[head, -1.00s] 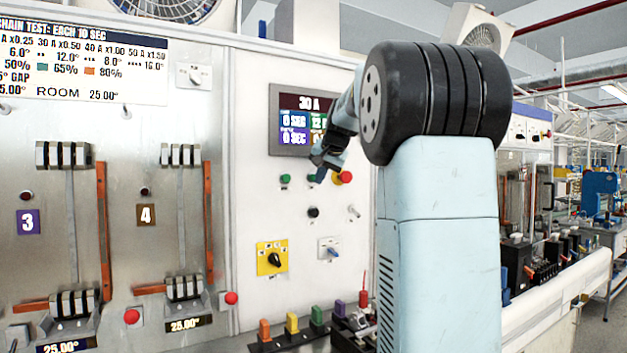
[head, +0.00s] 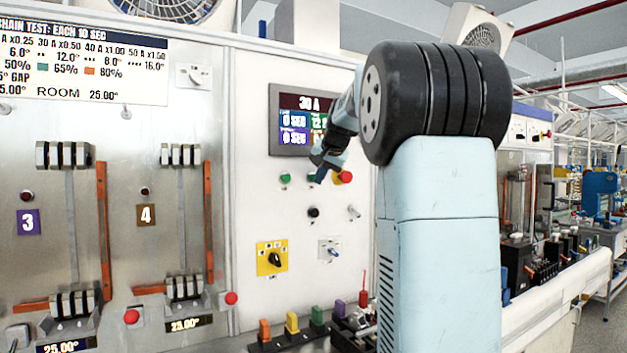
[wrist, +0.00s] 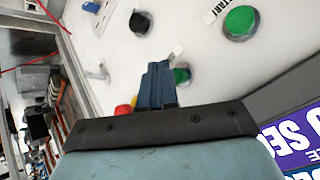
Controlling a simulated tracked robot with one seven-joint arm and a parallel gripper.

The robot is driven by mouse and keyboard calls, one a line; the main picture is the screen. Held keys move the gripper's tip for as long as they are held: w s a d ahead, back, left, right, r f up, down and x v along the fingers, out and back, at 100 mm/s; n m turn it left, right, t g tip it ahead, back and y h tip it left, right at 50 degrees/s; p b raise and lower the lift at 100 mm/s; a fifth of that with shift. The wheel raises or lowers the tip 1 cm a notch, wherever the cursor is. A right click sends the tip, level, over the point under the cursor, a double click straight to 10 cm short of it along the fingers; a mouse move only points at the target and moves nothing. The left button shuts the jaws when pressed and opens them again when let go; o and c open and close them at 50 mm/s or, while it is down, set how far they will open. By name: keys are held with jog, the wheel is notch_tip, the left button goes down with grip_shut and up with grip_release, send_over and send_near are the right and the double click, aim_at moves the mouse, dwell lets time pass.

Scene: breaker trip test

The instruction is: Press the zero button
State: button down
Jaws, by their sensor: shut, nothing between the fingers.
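The control panel (head: 350,225) carries several buttons, and I cannot read which is labelled zero. A green button (head: 285,179) sits left of my gripper; in the wrist view a green button (wrist: 240,22) has a START label. Another green button (wrist: 181,74) shows just beside my fingertips, partly hidden by them. My gripper (head: 318,176) is shut and empty, its blue fingers (wrist: 158,70) pointing at the panel close to this second green button. Whether they touch it I cannot tell. A black button (head: 313,212) sits below.
A red emergency knob (head: 345,177) on yellow is right of my fingertips. A display (head: 295,135) reading 30 A is above. A yellow rotary switch (head: 272,259), a white-plate switch (head: 330,250) and coloured plugs (head: 292,323) are below.

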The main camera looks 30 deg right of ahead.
jog(key=shift+w, duration=0.15)
jog(key=shift+w+r, duration=0.1)
jog(key=shift+w, duration=0.15)
jog(key=shift+w, duration=0.45)
dwell(1.1)
jog(key=shift+s, duration=0.9)
jog(key=s, duration=0.5)
dwell(0.5)
dwell(0.6)
